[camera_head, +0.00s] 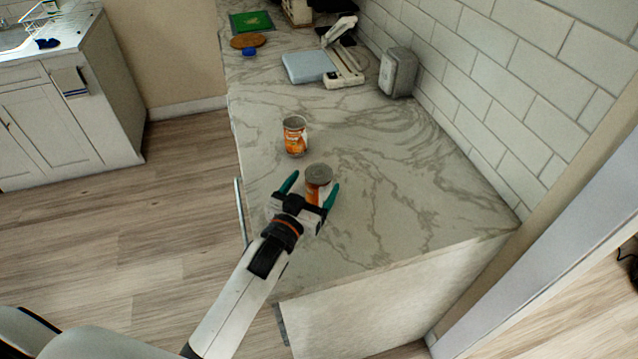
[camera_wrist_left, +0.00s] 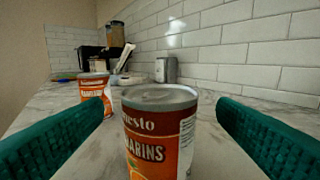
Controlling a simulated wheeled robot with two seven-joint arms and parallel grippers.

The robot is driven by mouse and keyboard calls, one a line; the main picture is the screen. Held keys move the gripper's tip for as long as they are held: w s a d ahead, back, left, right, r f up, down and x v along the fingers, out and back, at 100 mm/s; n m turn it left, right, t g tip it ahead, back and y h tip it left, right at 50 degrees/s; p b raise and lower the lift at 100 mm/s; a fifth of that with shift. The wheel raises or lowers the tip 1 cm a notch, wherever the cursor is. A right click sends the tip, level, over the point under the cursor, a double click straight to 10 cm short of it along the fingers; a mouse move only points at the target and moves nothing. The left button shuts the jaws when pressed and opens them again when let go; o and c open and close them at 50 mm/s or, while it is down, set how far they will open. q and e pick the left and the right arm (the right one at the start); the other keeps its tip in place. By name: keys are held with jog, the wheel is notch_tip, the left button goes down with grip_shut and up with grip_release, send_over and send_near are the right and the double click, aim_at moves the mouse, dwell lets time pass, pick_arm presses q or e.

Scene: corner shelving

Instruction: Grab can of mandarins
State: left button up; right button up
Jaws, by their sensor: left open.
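A can of mandarins (camera_head: 318,180) with an orange-red label and a grey lid stands upright on the marble counter. In the left wrist view this can (camera_wrist_left: 158,132) is close and centred, with "MANDARINS" partly readable. My left gripper (camera_head: 309,190) is open, with its green fingers on either side of the can. In the wrist view a gap shows between the can and each finger. A second orange can (camera_head: 295,137) stands upright farther back on the counter; it also shows at the left in the wrist view (camera_wrist_left: 94,92). My right gripper is not in view.
The marble counter (camera_head: 400,200) is clear around the cans. Farther back are a grey speaker-like box (camera_head: 398,72), a blue-white scale-like device (camera_head: 309,67), a brown round board (camera_head: 248,41) and a green item (camera_head: 251,21). A tiled wall (camera_head: 520,90) bounds the right side.

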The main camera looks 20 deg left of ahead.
aim_at(324, 167)
pick_arm(q)
jog(key=w, duration=0.1)
jog(key=w+p, duration=0.1)
jog(key=w, duration=0.2)
jog(key=shift+w+d+r+p, duration=0.15)
jog(key=shift+d+r+p, duration=0.1)
jog(key=shift+p, duration=0.1)
jog(key=shift+w+d+f, duration=0.1)
jog(key=shift+w+f, duration=0.1)
jog(key=shift+w, duration=0.4)
jog(key=shift+s, duration=0.1)
jog(key=c, duration=1.3)
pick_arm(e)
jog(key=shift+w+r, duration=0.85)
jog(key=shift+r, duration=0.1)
